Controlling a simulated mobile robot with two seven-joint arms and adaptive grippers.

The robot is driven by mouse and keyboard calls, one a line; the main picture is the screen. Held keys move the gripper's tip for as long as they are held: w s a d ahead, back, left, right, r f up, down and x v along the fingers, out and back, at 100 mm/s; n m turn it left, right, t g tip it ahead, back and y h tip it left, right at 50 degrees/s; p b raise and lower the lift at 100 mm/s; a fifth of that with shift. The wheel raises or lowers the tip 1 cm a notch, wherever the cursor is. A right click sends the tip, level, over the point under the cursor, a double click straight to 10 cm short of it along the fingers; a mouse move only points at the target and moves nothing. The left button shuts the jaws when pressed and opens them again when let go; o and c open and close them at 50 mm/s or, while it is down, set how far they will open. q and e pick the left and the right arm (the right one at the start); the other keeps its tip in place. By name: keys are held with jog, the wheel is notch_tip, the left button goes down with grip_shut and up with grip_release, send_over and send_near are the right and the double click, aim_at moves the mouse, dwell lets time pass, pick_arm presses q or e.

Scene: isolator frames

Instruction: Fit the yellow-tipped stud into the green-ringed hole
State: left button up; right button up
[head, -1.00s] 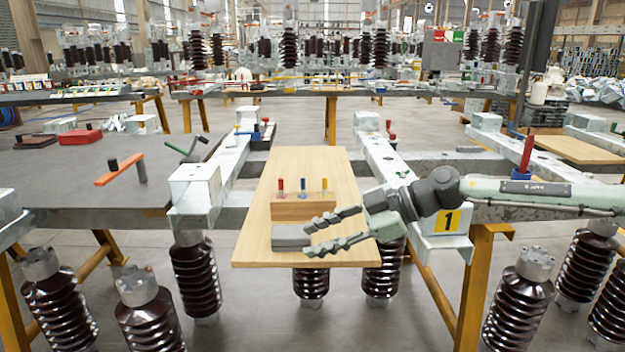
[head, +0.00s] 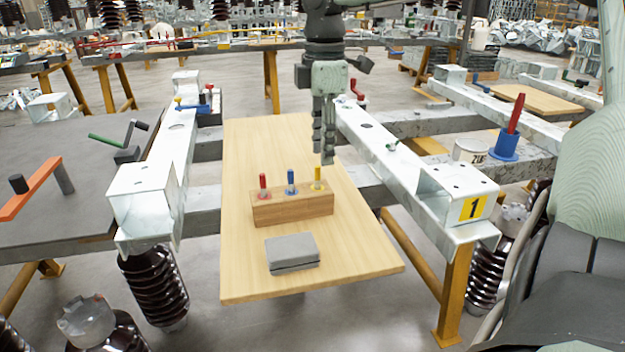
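The yellow-tipped stud (head: 318,184) stands upright in a wooden block (head: 293,208), at the right end of a row with a blue-tipped stud (head: 291,182) and a red-tipped stud (head: 264,187). My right gripper (head: 326,158) comes down from the top with its fingers pointing down. Its tips are at the yellow tip, slightly to its right in the picture; I cannot tell if they touch it. The fingers look close together, and their opening is unclear. I cannot make out a green-ringed hole; a small green item (head: 391,145) is on the right metal beam. My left gripper is not in view.
The wooden board (head: 345,262) also carries a grey block (head: 291,251). Metal beams (head: 150,190) flank it, the right one with a "1" label (head: 473,207). The board's front right is clear.

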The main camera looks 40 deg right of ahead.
aim_at(318, 166)
jog(key=f, duration=0.3)
jog(key=a+f, duration=0.1)
jog(key=f, duration=0.1)
jog(key=shift+w+f+p, duration=0.2)
jog(key=shift+f+p, duration=0.05)
jog(key=shift+p, duration=0.05)
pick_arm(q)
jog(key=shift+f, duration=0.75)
pick_arm(e)
grip_shut()
